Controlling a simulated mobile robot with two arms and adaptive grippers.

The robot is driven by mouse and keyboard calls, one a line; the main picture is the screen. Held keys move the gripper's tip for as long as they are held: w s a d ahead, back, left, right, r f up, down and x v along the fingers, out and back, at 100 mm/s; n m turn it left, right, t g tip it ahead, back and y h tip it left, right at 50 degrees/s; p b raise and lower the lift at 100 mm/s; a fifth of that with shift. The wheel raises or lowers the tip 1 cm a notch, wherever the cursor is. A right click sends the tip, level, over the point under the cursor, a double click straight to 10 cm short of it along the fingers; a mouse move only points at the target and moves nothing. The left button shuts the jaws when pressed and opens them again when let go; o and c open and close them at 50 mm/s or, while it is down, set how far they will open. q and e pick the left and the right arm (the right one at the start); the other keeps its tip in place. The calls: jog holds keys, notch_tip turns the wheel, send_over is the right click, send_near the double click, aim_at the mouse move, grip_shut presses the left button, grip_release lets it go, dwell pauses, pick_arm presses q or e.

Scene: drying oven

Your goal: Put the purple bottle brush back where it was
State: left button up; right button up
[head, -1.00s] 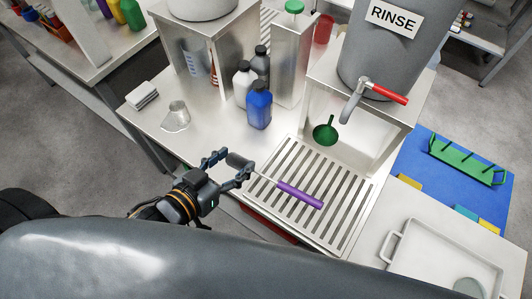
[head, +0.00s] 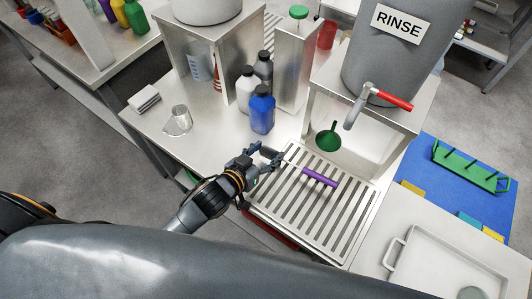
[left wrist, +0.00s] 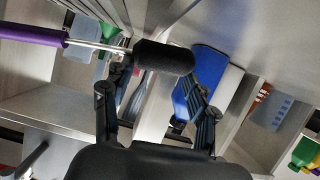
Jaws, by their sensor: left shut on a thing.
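The purple bottle brush (head: 320,177) has a purple handle, a thin metal shaft and a dark head. My left gripper (head: 271,155) is shut on it at the head end, and the handle points right over the slotted drain rack (head: 318,222). In the left wrist view the dark brush head (left wrist: 165,57) lies between the two fingers, with the purple handle at upper left. I cannot tell whether the brush touches the rack. My right gripper is not in view.
A blue bottle (head: 262,110), a white bottle and a grey bottle stand behind the gripper. A green funnel (head: 328,136) sits below the red-handled tap (head: 388,97) of the RINSE tank. A green peg rack (head: 470,166) lies on a blue mat; a white tray (head: 432,262) is at front right.

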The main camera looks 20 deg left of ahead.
pick_arm(q)
jog(key=shift+f, duration=0.45)
jog(key=o, duration=1.1)
jog(key=shift+o, duration=0.2)
jog(key=shift+r, duration=0.1)
jog(key=shift+r, duration=0.15)
jog(key=v, duration=1.2)
